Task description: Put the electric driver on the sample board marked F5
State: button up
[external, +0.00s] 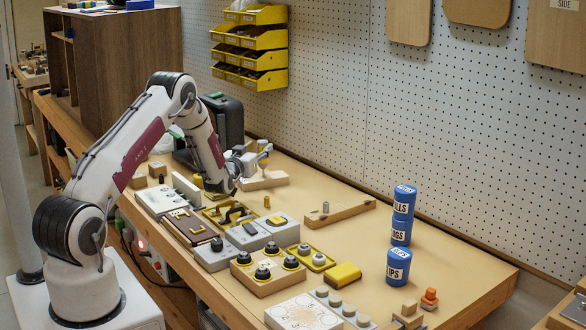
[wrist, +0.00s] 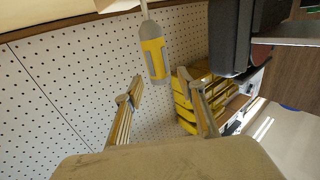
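My gripper (external: 250,156) is low over the far side of the bench, beside a light wooden block (external: 265,181). In the wrist view its two fingers stand apart, with nothing held between them; the gripper (wrist: 162,92) is open. A yellow and grey tool-like object (wrist: 154,52) shows just beyond the fingertips. It may be the electric driver, but I cannot be sure. Several grey, brown and yellow sample boards lie along the bench, one being a grey board (external: 264,236). I cannot read F5 on any of them.
A black case-like object (external: 226,122) stands behind my arm. Blue canisters (external: 398,266) stand at the right. A wooden rail (external: 340,213) lies near the pegboard wall, which carries yellow bins (external: 250,38). The bench between rail and canisters is clear.

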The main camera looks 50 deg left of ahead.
jog(key=v, duration=0.9)
jog(key=shift+s+d, duration=0.15)
jog(key=shift+s, duration=0.05)
dwell(0.7)
jog(key=shift+r, duration=0.1)
jog(key=w+d+r+m+g+h, duration=0.15)
jog(key=d+r+h, duration=0.25)
jog(key=d+r, duration=0.55)
jog(key=s+d+r+m+g+h, duration=0.1)
jog(key=s+d+r, duration=0.25)
jog(key=d, duration=0.25)
jog(key=s+d+r+m+g+h, duration=0.1)
jog(key=s+d+r+h, duration=0.1)
jog(key=s+d+r, duration=0.3)
jog(key=s+d+m+g+h, duration=0.1)
jog(key=s+d, duration=0.4)
jog(key=s, duration=0.5)
jog(key=s+d+m+g+h, duration=0.1)
jog(key=s+d+g, duration=0.2)
jog(key=s, duration=0.8)
jog(key=s+d+m+g+h, duration=0.1)
jog(key=s+d+g, duration=0.1)
jog(key=s+d, duration=0.6)
jog(key=s+f, duration=0.1)
jog(key=s, duration=0.1)
jog(key=shift+s, duration=0.4)
